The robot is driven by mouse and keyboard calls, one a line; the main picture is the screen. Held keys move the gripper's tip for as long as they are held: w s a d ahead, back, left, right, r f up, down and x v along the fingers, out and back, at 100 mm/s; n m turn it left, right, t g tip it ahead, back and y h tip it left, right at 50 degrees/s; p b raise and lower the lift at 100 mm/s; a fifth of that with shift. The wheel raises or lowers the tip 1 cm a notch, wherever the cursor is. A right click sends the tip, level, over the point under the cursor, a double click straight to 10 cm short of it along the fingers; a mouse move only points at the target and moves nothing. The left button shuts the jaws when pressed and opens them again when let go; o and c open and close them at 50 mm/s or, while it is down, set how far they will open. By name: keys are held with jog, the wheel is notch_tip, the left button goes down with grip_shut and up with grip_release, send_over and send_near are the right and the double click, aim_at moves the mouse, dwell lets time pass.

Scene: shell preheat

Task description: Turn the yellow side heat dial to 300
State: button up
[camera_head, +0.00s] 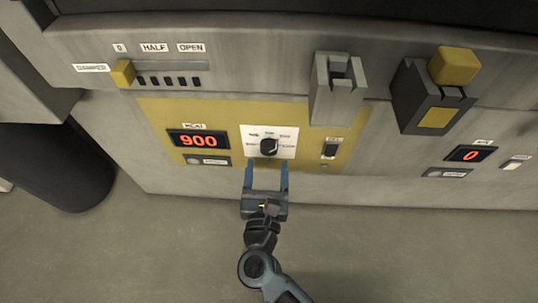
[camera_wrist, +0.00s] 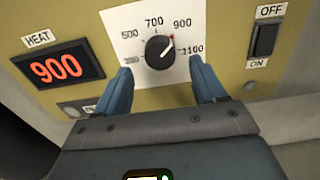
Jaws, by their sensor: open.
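The heat dial (camera_head: 268,146) is a black knob on a white scale plate, set in a yellow panel (camera_head: 160,122). In the wrist view the dial (camera_wrist: 158,53) has a pale pointer line aimed up and right, toward a red mark near 900. The scale reads 500, 700, 900 and 1100, with a blurred lowest number at the left. The heat display (camera_head: 198,140) reads 900, as it does in the wrist view (camera_wrist: 58,66). My gripper (camera_head: 266,168) is open just below the dial. Its blue fingers (camera_wrist: 160,82) stand apart on either side, with nothing between them.
An on/off switch (camera_wrist: 263,40) sits right of the dial. A grey holder (camera_head: 338,90) and a dark holder with a yellow block (camera_head: 453,65) jut out above and right. A damper slider with a yellow knob (camera_head: 123,73) is upper left. Another display (camera_head: 470,154) reads 0.

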aim_at(269, 152)
jog(key=shift+w+d, duration=0.1)
jog(key=shift+w, duration=1.85)
jog(key=shift+c, duration=0.4)
jog(key=c, duration=1)
jog(key=shift+o, duration=0.2)
